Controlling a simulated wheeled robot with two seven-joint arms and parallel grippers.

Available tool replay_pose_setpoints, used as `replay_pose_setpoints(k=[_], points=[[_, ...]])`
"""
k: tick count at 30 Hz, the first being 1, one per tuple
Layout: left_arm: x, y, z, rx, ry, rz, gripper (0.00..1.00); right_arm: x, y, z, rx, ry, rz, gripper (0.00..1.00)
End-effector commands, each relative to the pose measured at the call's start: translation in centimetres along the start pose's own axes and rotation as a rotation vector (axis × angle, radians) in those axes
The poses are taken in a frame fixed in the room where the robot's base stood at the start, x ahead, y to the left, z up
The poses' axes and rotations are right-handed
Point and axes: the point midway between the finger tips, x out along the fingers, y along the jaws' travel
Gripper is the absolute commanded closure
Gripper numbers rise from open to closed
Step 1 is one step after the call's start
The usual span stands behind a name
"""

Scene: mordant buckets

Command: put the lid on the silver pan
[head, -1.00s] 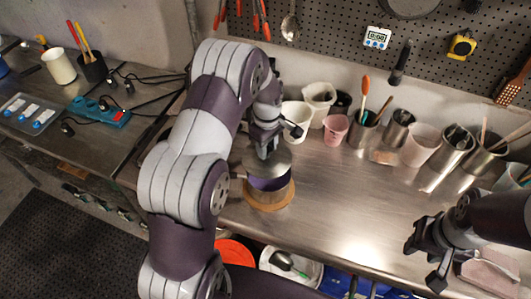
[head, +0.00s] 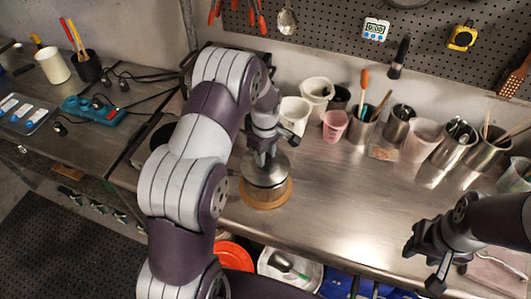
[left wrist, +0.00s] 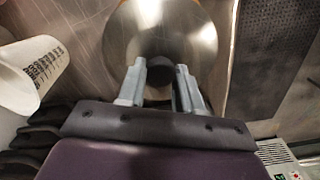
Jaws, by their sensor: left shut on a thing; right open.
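The silver pan (head: 264,197) stands on a round wooden board (head: 283,198) on the metal bench. The round metal lid (head: 268,168) is over the pan's mouth and looks level; I cannot tell whether it is fully seated. My left gripper (head: 264,151) is above it, shut on the lid's dark knob. In the left wrist view the lid (left wrist: 205,35) fills the upper middle, with the knob (left wrist: 160,72) between the fingers of my left gripper (left wrist: 160,85). My right gripper (head: 428,262) is open and empty over the bench's front right.
White cups (head: 296,115), a pink cup (head: 335,125) and several tool-filled containers line the back of the bench. A measuring cup (left wrist: 30,75) is close left of my gripper in the left wrist view. The middle of the bench (head: 350,200) is clear.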

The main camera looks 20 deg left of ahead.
Motion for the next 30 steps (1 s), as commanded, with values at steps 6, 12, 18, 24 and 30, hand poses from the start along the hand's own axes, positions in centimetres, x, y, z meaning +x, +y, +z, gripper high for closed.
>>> replay_pose_setpoints(k=[6,12,18,24,30], points=[[0.18,0.1,0.07,0.0,0.0,0.001,1.0,0.03,0.0,0.01,0.0,0.0,0.0,0.57],[0.16,0.1,0.06,0.0,0.0,0.001,1.0,0.03,0.0,0.01,0.0,0.0,0.0,0.57],[0.31,0.07,0.04,0.0,0.0,0.001,1.0,0.11,0.0,0.01,0.0,0.0,0.0,0.57],[0.58,0.02,-0.02,0.0,0.001,0.001,1.0,0.2,0.0,0.02,0.0,0.0,0.0,0.57],[0.6,0.01,-0.02,0.0,0.0,0.001,1.0,0.22,0.0,0.03,0.0,0.0,0.0,0.57]])
